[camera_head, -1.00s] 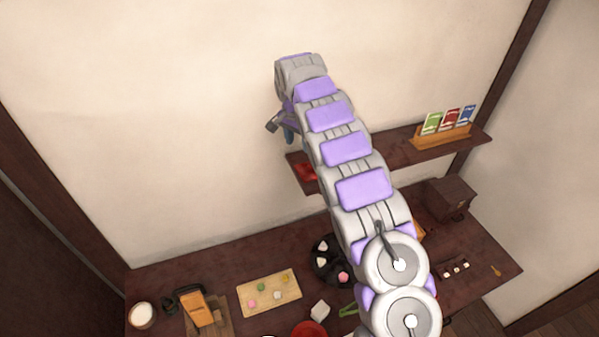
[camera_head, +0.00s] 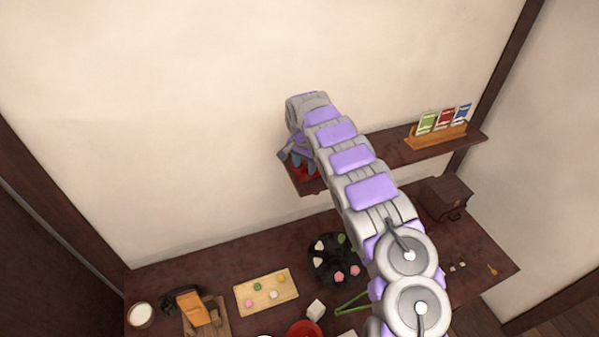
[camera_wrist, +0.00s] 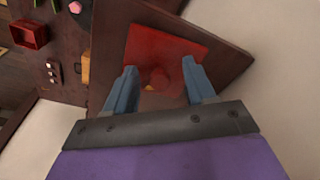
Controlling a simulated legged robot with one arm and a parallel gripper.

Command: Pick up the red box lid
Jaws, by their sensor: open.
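The red box lid (camera_wrist: 172,52) is a flat red square lying on the left end of the dark wall shelf (camera_wrist: 218,42). A small knob (camera_wrist: 156,80) shows near its middle in the wrist view. In the head view only a bit of the red lid (camera_head: 303,174) shows under my gripper (camera_head: 300,163). In the wrist view my gripper (camera_wrist: 158,82) is open, its two blue fingers apart on either side of the knob. I cannot tell how far above the lid the fingertips are. Nothing is held.
A card holder (camera_head: 440,137) with several cards stands at the shelf's right end. Below, the long table (camera_head: 205,258) carries a light board (camera_head: 266,292), a round black tray (camera_head: 335,275), a red bowl (camera_head: 305,329) and a dark chest (camera_head: 446,196).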

